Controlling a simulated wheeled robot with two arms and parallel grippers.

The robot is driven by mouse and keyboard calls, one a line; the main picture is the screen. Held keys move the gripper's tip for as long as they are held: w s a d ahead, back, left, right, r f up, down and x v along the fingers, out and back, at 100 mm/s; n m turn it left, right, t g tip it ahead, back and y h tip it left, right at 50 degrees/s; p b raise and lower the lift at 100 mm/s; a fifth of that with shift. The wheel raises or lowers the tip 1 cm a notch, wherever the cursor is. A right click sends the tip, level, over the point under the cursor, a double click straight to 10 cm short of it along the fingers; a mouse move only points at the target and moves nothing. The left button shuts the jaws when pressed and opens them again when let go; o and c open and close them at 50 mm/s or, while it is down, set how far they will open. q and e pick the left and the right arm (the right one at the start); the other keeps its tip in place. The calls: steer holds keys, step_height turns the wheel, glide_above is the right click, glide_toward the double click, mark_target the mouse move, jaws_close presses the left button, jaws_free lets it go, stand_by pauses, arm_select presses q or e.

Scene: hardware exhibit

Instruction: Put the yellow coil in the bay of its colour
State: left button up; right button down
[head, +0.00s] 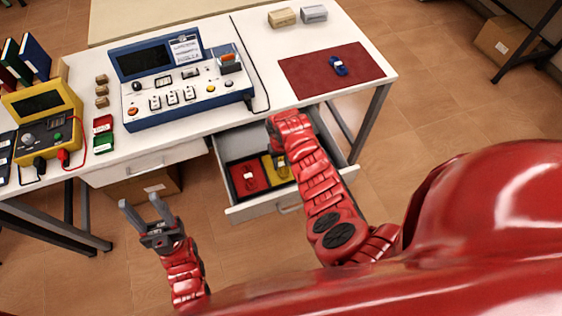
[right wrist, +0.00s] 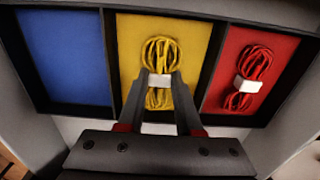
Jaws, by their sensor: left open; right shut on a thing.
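The yellow coil (right wrist: 160,50) has a white band and is between the fingers of my right gripper (right wrist: 161,80), which is shut on it. In the right wrist view it is over the yellow bay (right wrist: 196,40) of the drawer; whether it touches the bay floor I cannot tell. In the head view my right gripper (head: 281,164) reaches down into the open drawer (head: 262,207), over the yellow bay (head: 268,166), and the arm hides part of it. My left gripper (head: 140,203) is open and empty over the floor, left of the drawer.
A red coil (right wrist: 248,70) lies in the red bay (right wrist: 222,68). The blue bay (right wrist: 66,55) is empty. A blue coil (head: 338,66) lies on the dark red mat (head: 310,75) on the table. The blue-framed console (head: 180,85) stands behind the drawer.

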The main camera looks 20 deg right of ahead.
steer(key=shift+f, duration=0.2)
steer(key=c, duration=0.6)
jaws_free()
steer(key=shift+r, duration=0.1)
